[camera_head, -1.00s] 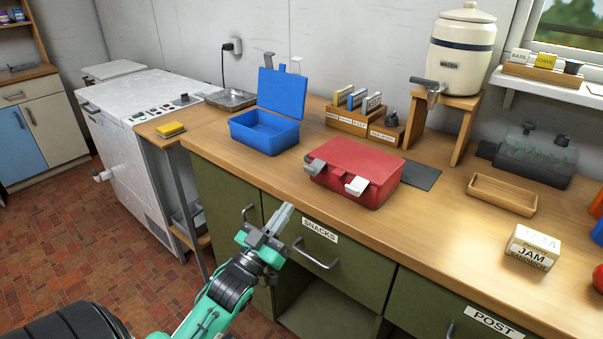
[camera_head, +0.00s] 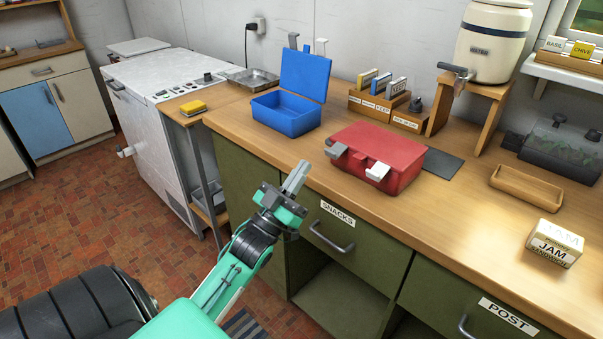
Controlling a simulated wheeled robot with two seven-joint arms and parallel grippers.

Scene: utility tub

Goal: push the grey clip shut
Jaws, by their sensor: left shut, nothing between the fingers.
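The red box (camera_head: 385,146) stands closed on the wooden counter, near its front edge. On its front are two clips: the grey clip (camera_head: 336,150) at the left and a white clip (camera_head: 378,171) at the right. Both stick outward from the box rather than lying flat against its front. My left gripper (camera_head: 298,177) is shut and empty, in front of the counter edge. It is left of and lower than the grey clip in the picture, with a gap between them. My right gripper is not in view.
An open blue box (camera_head: 287,122) stands behind the red box to the left. Label holders (camera_head: 378,104), a crock on a stand (camera_head: 490,45), a wooden tray (camera_head: 525,187) and a jam sandwich box (camera_head: 554,244) are on the counter.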

